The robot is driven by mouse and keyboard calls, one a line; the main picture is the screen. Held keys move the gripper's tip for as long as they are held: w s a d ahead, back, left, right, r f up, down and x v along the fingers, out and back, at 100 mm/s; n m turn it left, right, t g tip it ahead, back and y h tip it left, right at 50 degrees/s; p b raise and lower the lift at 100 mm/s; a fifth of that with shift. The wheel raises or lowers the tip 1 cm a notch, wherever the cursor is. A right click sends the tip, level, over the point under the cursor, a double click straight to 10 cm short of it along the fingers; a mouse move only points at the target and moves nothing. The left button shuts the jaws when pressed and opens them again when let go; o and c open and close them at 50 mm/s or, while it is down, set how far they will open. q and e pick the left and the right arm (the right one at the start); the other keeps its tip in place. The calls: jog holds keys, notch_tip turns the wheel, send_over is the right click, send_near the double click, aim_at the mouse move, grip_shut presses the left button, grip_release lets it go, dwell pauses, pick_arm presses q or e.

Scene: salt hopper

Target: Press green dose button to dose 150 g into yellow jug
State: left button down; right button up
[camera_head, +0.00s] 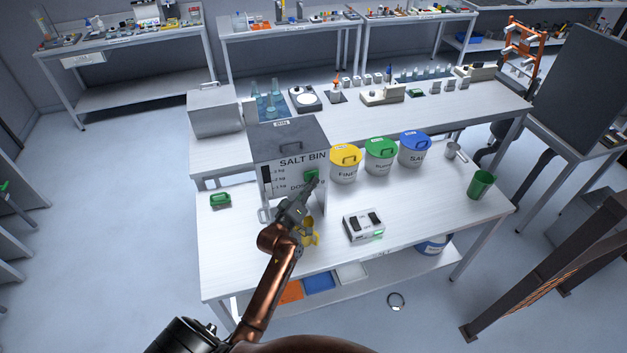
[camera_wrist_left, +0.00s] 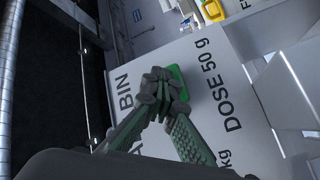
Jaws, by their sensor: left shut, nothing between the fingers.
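The grey salt bin (camera_head: 290,148) stands on the white bench. Its front panel reads "DOSE 50 g" in the left wrist view (camera_wrist_left: 212,88). The green dose button (camera_head: 311,174) is on that panel; in the left wrist view the button (camera_wrist_left: 178,76) is partly hidden by my fingertips. My left gripper (camera_head: 307,190) is shut and empty, its closed tips (camera_wrist_left: 161,84) in front of the button; I cannot tell whether they touch it. The yellow jug (camera_head: 310,238) stands below the bin's front, partly hidden by my left gripper and arm. My right gripper is not in view.
Yellow-lidded (camera_head: 345,165), green-lidded (camera_head: 381,156) and blue-lidded (camera_head: 414,150) tubs stand right of the bin. A white box with two dark pads (camera_head: 363,226) sits right of the jug. A green cup (camera_head: 481,185) is at the right. The bench's front right is clear.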

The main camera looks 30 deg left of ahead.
pick_arm(q)
jog(key=shift+r, duration=0.1)
dwell(0.4)
jog(key=shift+s+d+p, duration=0.75)
jog(key=shift+s+d, duration=0.05)
jog(key=shift+d, duration=0.1)
jog(key=s+d+p, duration=0.2)
jog(key=s+d, duration=0.1)
jog(key=shift+s+d, duration=0.15)
jog(key=shift+d, duration=0.25)
dwell(0.6)
